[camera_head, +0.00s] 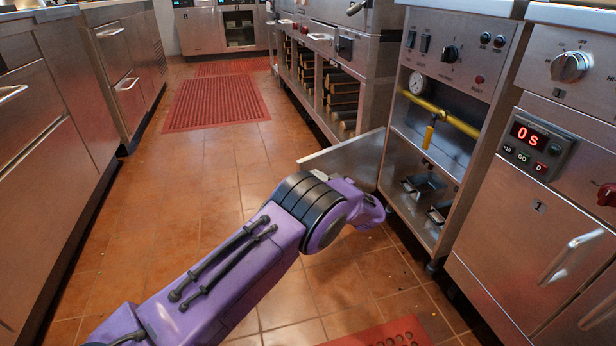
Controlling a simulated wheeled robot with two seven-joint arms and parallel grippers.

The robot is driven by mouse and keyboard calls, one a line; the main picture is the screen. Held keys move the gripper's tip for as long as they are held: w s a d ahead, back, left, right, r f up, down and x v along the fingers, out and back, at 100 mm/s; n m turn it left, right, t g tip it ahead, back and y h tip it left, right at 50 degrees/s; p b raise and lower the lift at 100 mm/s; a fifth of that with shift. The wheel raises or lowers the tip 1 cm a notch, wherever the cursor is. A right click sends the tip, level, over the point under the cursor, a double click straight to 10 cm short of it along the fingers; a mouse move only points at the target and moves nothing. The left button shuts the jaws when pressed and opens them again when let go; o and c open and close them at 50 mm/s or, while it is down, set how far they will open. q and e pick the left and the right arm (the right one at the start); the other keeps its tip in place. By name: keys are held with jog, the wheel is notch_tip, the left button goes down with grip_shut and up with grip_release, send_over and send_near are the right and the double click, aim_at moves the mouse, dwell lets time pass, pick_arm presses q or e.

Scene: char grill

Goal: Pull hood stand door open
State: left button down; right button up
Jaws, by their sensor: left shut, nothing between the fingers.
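The hood stand is the steel cabinet (395,110) with a gauge, a yellow pipe and an open lower compartment holding dark items. Its door appears to be the steel panel (345,158) that stands swung out into the aisle from the cabinet's left side. My left arm reaches in from the lower left. My left gripper (377,212) is shut and empty, low in front of the open compartment and just on the near side of the door panel. Its fingertips are small, and I cannot tell whether they touch the door. My right gripper is not in view.
A steel unit with a red 0s display (530,134) and door handles stands at the right. Steel cabinets (40,120) line the left. A red mat (215,103) lies in the aisle, another (385,334) at the bottom.

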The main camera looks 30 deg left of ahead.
pick_arm(q)
jog(key=b+x, duration=0.1)
jog(key=x, duration=0.3)
jog(key=shift+a+b, duration=0.25)
jog(key=shift+b, duration=0.05)
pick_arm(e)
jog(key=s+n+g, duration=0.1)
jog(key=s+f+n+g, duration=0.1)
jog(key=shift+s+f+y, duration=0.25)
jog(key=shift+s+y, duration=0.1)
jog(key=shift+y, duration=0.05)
